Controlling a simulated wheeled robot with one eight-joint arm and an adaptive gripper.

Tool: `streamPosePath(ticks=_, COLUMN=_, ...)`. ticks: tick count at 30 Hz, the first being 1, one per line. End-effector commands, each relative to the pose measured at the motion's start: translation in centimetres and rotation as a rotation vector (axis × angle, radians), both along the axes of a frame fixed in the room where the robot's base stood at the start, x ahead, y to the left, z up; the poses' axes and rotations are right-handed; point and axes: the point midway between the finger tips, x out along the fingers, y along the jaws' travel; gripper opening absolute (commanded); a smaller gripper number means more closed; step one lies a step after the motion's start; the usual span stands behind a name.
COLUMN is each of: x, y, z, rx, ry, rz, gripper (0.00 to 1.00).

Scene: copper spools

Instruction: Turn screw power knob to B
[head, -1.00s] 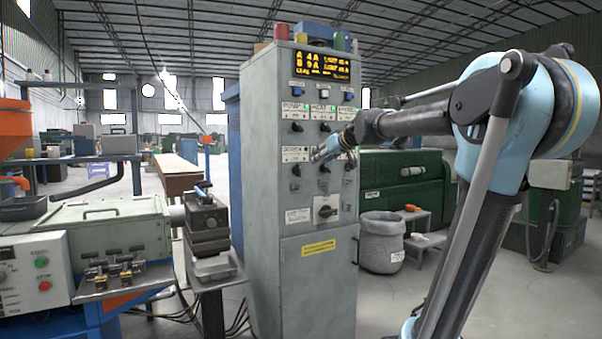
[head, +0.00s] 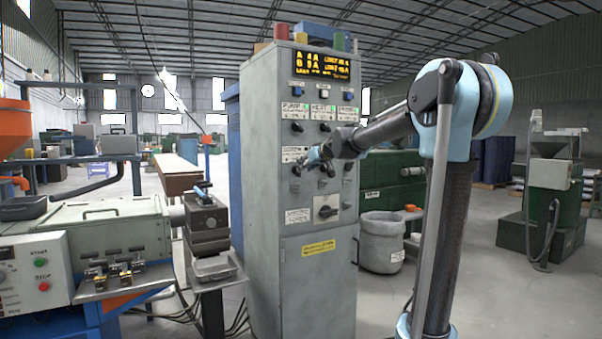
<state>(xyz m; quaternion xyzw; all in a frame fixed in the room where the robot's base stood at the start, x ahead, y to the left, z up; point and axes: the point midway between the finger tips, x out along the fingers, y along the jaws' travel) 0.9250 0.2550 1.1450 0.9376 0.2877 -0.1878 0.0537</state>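A tall grey control cabinet (head: 262,200) stands in the middle of the head view. Its front carries two rows of small dark knobs, with an upper-left knob (head: 297,127) and a lower-left knob (head: 295,171) among them. A larger black rotary switch (head: 326,208) sits on a light plate below. The labels are too small to read, so I cannot tell which knob is the screw power knob. My gripper (head: 312,160) is close to the panel at the lower knob row, beside the lower-left knob. It partly hides the middle of that row. Contact and finger opening cannot be made out.
A lit yellow display (head: 321,65) is at the cabinet top. A machine with a green and a red button (head: 42,287) and a small vise-like block (head: 207,222) stand to the left. A grey bin (head: 382,243) stands to the right.

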Motion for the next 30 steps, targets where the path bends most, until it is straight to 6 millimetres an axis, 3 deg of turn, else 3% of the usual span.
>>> streamPosePath(ticks=12, x=3.5, y=2.4, z=-1.7, rx=-0.001, ry=0.001, rz=0.001, gripper=0.33)
streamPosePath(ticks=24, x=3.9, y=2.7, z=-2.0, rx=-0.001, ry=0.000, rz=0.000, gripper=0.33)
streamPosePath(ticks=25, x=3.9, y=2.7, z=-2.0, rx=-0.001, ry=0.000, rz=0.000, gripper=0.30)
streamPosePath(ticks=28, x=3.9, y=2.6, z=-2.0, rx=-0.001, ry=-0.001, rz=0.000, gripper=0.08)
streamPosePath(ticks=30, x=3.9, y=2.6, z=-2.0, rx=-0.001, ry=-0.001, rz=0.000, gripper=0.06)
